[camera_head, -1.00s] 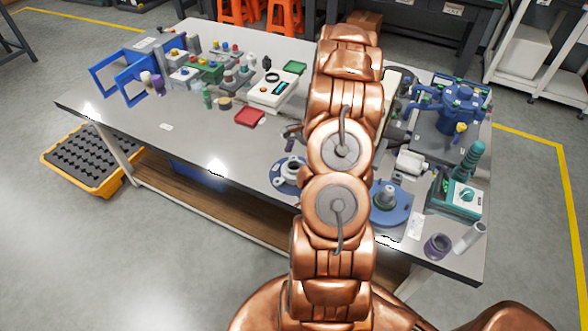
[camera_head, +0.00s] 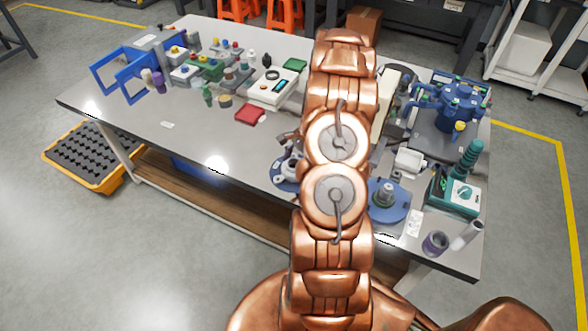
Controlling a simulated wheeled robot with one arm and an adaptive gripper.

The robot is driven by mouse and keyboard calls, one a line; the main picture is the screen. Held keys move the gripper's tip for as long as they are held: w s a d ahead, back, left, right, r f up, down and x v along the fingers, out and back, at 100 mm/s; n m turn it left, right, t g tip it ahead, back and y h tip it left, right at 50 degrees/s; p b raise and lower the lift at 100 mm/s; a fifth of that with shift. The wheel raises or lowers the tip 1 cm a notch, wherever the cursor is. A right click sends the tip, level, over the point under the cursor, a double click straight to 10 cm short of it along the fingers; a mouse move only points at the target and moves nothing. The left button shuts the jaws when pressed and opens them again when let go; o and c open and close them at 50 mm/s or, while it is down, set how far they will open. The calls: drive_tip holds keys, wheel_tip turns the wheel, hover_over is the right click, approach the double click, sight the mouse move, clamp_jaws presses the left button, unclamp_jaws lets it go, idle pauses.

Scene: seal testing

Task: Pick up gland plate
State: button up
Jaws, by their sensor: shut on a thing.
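My copper-coloured arm stands across the middle of the view and hides most of my gripper. A small dark grey part of my gripper (camera_head: 287,138) shows at the arm's left edge, over the table. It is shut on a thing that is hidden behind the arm. I cannot make out the gland plate for certain. A pale ringed part (camera_head: 291,168) sits on a blue round base (camera_head: 283,184) just below the visible gripper part, partly covered by the arm.
The grey table (camera_head: 190,140) holds a white meter (camera_head: 272,87), a red tray (camera_head: 249,113), a blue vessel (camera_head: 455,104), a blue disc with a metal fitting (camera_head: 387,198), a teal device (camera_head: 455,193) and a purple ring (camera_head: 435,243). The left front is mostly clear. A yellow crate (camera_head: 122,178) stands on the floor.

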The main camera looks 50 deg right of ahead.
drive_tip(key=c, duration=0.4)
drive_tip(key=shift+o, duration=0.2)
drive_tip(key=shift+r, duration=0.1)
